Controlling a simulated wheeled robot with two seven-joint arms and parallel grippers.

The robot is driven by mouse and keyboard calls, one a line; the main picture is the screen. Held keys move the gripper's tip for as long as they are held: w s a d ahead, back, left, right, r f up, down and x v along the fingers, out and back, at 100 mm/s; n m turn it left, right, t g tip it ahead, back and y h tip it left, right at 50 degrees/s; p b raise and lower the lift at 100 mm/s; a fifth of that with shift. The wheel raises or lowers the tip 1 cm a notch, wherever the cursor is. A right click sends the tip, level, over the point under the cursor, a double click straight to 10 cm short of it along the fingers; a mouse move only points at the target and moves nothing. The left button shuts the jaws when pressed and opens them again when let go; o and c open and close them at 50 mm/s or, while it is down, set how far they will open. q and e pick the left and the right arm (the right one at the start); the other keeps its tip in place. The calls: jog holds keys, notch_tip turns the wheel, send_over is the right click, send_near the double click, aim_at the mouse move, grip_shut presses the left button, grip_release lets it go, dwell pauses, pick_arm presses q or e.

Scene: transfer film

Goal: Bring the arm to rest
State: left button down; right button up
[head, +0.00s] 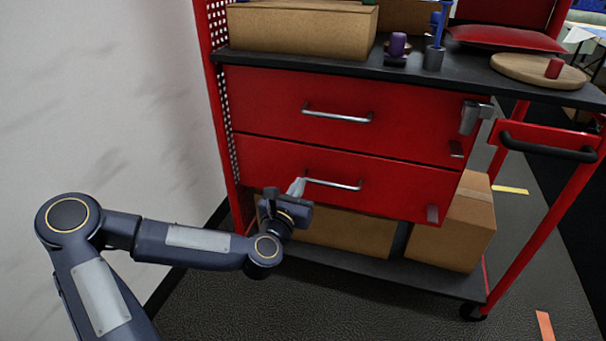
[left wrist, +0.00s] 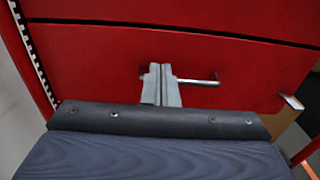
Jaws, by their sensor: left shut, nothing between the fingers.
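My left gripper (head: 299,186) is shut and empty in front of the lower drawer (head: 400,192) of the red cart. Its fingertips are near the left end of the lower drawer's metal handle (head: 335,184); I cannot tell whether they touch it. In the left wrist view the closed fingers (left wrist: 161,72) overlap the left end of this handle (left wrist: 200,82). My left arm comes in from the lower left and is bent. Both drawers look shut. My right gripper is not in view.
The upper drawer (head: 270,105) has its own handle (head: 337,115). Cardboard boxes stand on the cart's top and on its lower shelf (head: 390,272). A white wall (head: 100,90) stands close on the left. Dark floor (head: 400,315) is clear in front.

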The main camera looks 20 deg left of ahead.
pick_arm(q)
jog(key=s+d+f+m+g+h, duration=0.3)
jog(key=s+d+m+g+h, duration=0.3)
jog(key=m, duration=1.2)
jog(key=s+a+r+m+g+y, duration=0.1)
jog(key=s+a+m+g, duration=0.25)
jog(key=s+m, duration=0.7)
jog(key=s+a+r+m+g+y, duration=0.1)
jog(key=s+a+m+g, duration=0.4)
jog(key=s, duration=1.1)
notch_tip(320, 180, up, 35)
jog(key=d+t+p, duration=0.1)
jog(key=t+p, duration=0.1)
jog(key=p, duration=3.3)
jog(key=shift+w+d+m+y+p, duration=0.2)
jog(key=shift+w+m+y+p, duration=0.1)
jog(key=shift+m, duration=0.05)
